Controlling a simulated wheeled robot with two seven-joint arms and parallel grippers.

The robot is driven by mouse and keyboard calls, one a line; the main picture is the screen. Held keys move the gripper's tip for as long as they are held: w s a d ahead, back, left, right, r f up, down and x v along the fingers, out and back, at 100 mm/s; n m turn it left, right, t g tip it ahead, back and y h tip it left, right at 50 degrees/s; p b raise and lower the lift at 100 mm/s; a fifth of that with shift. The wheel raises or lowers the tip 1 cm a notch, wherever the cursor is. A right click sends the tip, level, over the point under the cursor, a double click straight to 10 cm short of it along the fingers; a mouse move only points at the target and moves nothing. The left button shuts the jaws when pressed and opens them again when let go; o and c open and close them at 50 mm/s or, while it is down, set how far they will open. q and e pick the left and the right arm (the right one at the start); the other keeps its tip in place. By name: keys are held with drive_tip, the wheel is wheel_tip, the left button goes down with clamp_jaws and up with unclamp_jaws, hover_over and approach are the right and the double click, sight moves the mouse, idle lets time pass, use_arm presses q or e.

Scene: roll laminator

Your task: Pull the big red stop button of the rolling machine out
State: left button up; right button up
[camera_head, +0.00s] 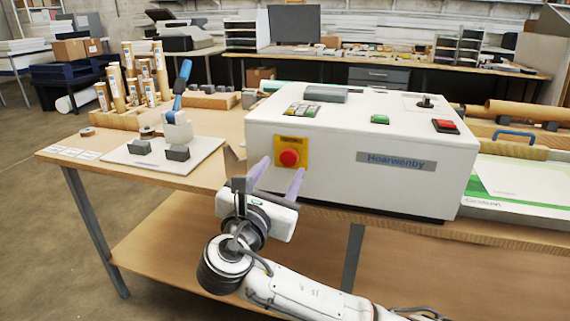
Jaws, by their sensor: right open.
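The big red stop button (289,157) sits on a yellow plate (291,143) on the front face of the white rolling machine (330,171), near its left end. My right gripper (278,172) is in front of the machine, just below and around the button in the picture. Its two pale purple fingers are spread wide, one to the left and one to the right of the button, with nothing held between them. Whether a finger touches the machine I cannot tell. My left gripper is not in the view.
A white board with dark clamps and a blue-handled tool (178,117) stands left of the machine. Cardboard tubes (130,75) stand farther back left. A green and white box (520,186) lies at the right. The space in front of the table's left part is clear.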

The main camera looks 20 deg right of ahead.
sight(288, 158)
drive_tip(key=shift+x, duration=1.85)
clamp_jaws()
drive_tip(key=shift+s+a+r+p, duration=0.2)
drive_tip(key=shift+s+p, duration=0.1)
drive_tip(key=shift+p, duration=0.85)
drive_tip(key=shift+a+f, duration=0.1)
drive_tip(key=shift+f, duration=0.05)
drive_tip(key=shift+s+f, duration=0.1)
drive_tip(key=shift+f, duration=0.15)
